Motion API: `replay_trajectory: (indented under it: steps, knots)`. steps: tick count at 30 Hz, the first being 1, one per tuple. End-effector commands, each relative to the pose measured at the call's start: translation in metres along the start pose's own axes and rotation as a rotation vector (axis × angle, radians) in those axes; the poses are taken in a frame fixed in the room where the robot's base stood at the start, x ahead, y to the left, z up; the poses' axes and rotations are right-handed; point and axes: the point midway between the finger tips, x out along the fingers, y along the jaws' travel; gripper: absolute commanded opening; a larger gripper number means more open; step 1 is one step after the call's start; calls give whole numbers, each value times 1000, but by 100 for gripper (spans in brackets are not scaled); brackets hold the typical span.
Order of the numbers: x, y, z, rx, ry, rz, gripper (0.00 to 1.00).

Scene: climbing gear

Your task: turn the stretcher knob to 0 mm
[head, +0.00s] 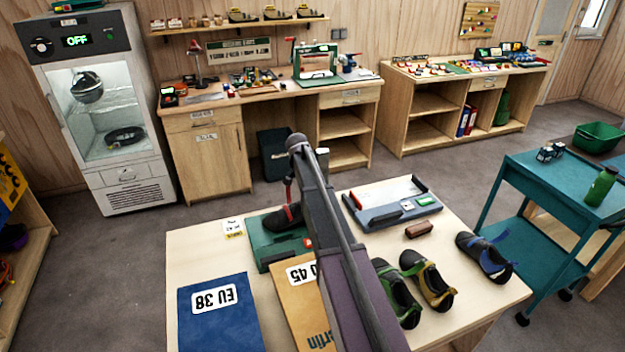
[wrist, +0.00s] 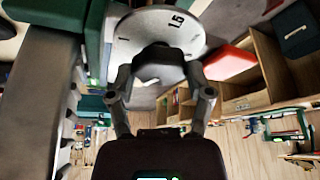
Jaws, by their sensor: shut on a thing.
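In the wrist view, the black stretcher knob (wrist: 158,66) sits in front of a pale round dial (wrist: 190,38). My gripper (wrist: 160,76) has a finger on each side of the knob and is shut on it. The knob's pointer and the 0 mark cannot be made out.
On the near table, blue (head: 217,318) and tan (head: 296,305) shoe boxes lie in front of the stretcher. A grey-blue tray-like device (head: 385,212), a brown block (head: 419,230) and several climbing shoes (head: 485,257) are to the right. A teal cart (head: 540,178) stands beyond.

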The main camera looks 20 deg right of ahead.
Motion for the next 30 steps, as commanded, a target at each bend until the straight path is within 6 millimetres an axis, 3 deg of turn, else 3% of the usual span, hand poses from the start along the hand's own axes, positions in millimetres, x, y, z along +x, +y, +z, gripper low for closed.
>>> replay_trajectory:
  steps: [9,23,24,26,27,30]
  knots:
    - [0,2,1,-115,-3,-46,18]
    - [0,1,1,-128,-4,-52,18]
    - [0,1,1,-127,-4,-52,78]
    - [0,1,0,-127,-4,-52,96]
    - [0,1,0,-127,-3,-52,100]
    - [0,1,0,-127,-2,-52,100]
